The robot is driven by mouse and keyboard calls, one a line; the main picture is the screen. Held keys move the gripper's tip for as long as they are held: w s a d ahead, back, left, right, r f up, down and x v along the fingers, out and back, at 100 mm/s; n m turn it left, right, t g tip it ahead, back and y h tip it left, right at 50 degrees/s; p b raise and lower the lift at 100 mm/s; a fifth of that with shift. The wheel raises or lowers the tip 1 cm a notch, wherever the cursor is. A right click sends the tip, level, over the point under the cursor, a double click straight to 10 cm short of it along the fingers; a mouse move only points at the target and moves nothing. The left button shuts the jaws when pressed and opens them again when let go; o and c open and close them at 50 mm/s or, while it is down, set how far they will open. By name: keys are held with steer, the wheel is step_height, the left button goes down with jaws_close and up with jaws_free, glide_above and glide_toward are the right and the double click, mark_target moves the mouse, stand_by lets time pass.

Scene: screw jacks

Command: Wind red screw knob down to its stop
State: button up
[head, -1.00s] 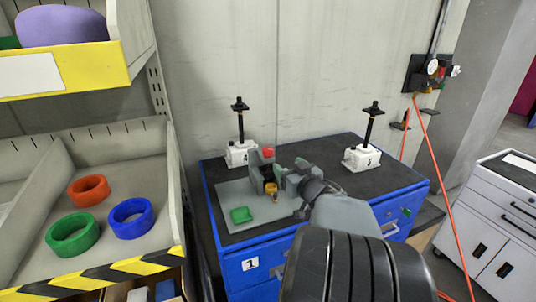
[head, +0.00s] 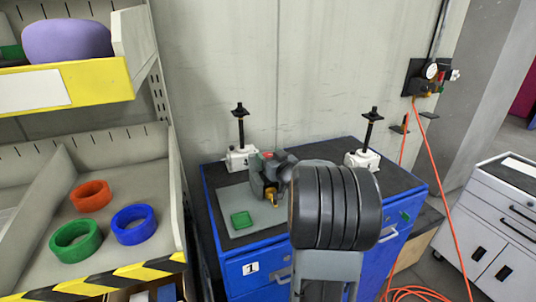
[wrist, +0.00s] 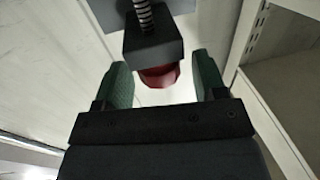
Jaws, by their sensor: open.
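The red screw knob (wrist: 160,77) shows in the wrist view between my two green fingertips, partly hidden by a dark block (wrist: 152,44) with a threaded screw (wrist: 145,15). My gripper (wrist: 164,74) is open, with a finger on each side of the knob and visible gaps to it. In the head view only a small bit of the red knob (head: 268,155) shows; my wrist and arm cover much of the fixture.
A white screw jack (head: 241,159) stands behind on the left of the blue cabinet (head: 250,247), another (head: 362,159) on the right. A shelf bin (head: 100,184) with red, green and blue rings stands at left. An orange hose (head: 441,200) hangs at right.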

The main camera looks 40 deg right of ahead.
steer(key=shift+w, duration=0.5)
steer(key=c, duration=0.9)
steer(key=h+b, duration=0.1)
steer(key=b, duration=0.1)
steer(key=m+h+b, duration=0.1)
steer(key=b, duration=0.2)
steer(key=shift+f+m+h, duration=0.3)
steer(key=shift+f, duration=0.05)
steer(key=m+h+b, duration=0.1)
steer(key=b, duration=0.2)
steer(key=m+g+h+b, duration=0.1)
steer(key=h+b, duration=0.1)
steer(key=b, duration=0.1)
steer(key=shift+d+r+g, duration=0.15)
steer(key=shift+g, duration=0.15)
steer(key=m+h+b, duration=0.1)
steer(key=b, duration=0.3)
steer(key=shift+r, duration=0.1)
